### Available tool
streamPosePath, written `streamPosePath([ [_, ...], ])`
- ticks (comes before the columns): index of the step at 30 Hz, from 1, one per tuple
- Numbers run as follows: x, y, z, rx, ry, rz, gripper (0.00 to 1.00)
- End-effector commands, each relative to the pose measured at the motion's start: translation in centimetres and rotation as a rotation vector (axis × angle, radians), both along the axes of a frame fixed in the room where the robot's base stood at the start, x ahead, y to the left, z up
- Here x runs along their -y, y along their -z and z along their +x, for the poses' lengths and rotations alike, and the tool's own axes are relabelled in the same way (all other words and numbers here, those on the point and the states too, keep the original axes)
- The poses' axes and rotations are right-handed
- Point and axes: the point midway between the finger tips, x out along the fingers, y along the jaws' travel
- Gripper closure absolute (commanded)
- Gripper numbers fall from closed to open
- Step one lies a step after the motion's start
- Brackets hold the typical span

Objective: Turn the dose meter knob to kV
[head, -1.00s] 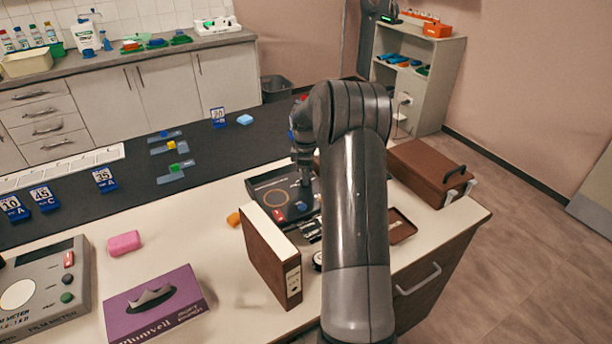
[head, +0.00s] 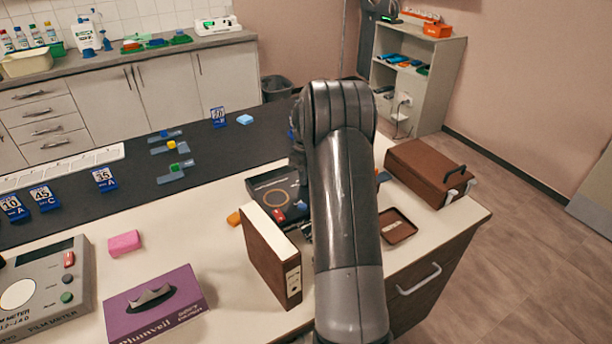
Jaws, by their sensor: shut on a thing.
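A black box with an orange ring on its top (head: 262,184) lies on the counter just left of my arm. It may be the dose meter, but its lettering is too small to read. A red piece shows on its front part. Its right side is hidden behind my arm, and I see no knob or kV mark. My forearm (head: 347,200) reaches over the counter, and a bit of my wrist shows at its left edge. My gripper's fingers are hidden behind the arm, so I cannot see what they touch.
A brown binder (head: 270,255) stands close in front of the black box. A brown case (head: 428,172) and a small brown tray (head: 398,226) lie right of my arm. A grey film meter (head: 42,285), a purple tissue box (head: 155,305) and a pink block (head: 124,243) are at left.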

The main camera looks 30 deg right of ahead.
Motion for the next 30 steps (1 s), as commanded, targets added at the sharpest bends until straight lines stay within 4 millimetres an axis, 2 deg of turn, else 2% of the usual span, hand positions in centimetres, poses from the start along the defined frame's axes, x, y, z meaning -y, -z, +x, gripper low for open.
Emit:
streamPosePath([
  [14, 0.00, -0.04, 0.02, 0.001, 0.016, -0.001, 1.00],
  [15, -0.01, -0.04, 0.02, 0.001, 0.016, -0.001, 0.84],
  [22, 0.00, -0.03, 0.01, 0.000, 0.016, 0.000, 0.65],
  [30, 0.01, -0.13, 0.01, 0.001, 0.016, 0.000, 0.64],
])
